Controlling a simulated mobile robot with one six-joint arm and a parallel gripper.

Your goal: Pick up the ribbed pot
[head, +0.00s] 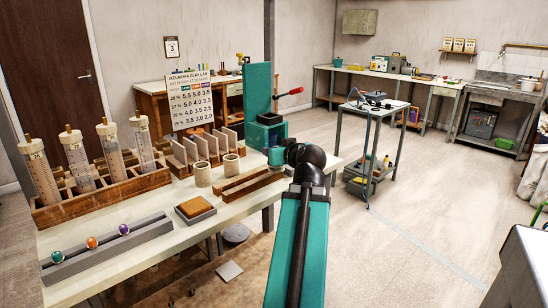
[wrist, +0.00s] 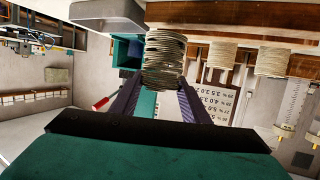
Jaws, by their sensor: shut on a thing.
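The ribbed pot (wrist: 164,52) is a pale grey-brown cylinder with stacked horizontal ridges. It shows at the upper middle of the wrist view, where the scene appears upside down. My gripper (wrist: 162,80) has its two dark fingers closed on the pot's sides. I cannot tell whether the pot's base touches what lies beneath it. In the head view my gripper (head: 277,156) is over the bench's right end, and my arm hides the held pot. Two similar pale pots (head: 203,173) (head: 231,164) stand on the bench; they also show in the wrist view (wrist: 222,55) (wrist: 272,62).
A wooden rack (head: 248,187) lies by the pots. A slotted rack of upright tiles (head: 190,150), a green press (head: 259,100) and a calendar-like sign (head: 191,98) stand behind. Tall cylinders (head: 110,155) stand left. A trolley (head: 374,106) is right; the floor between is clear.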

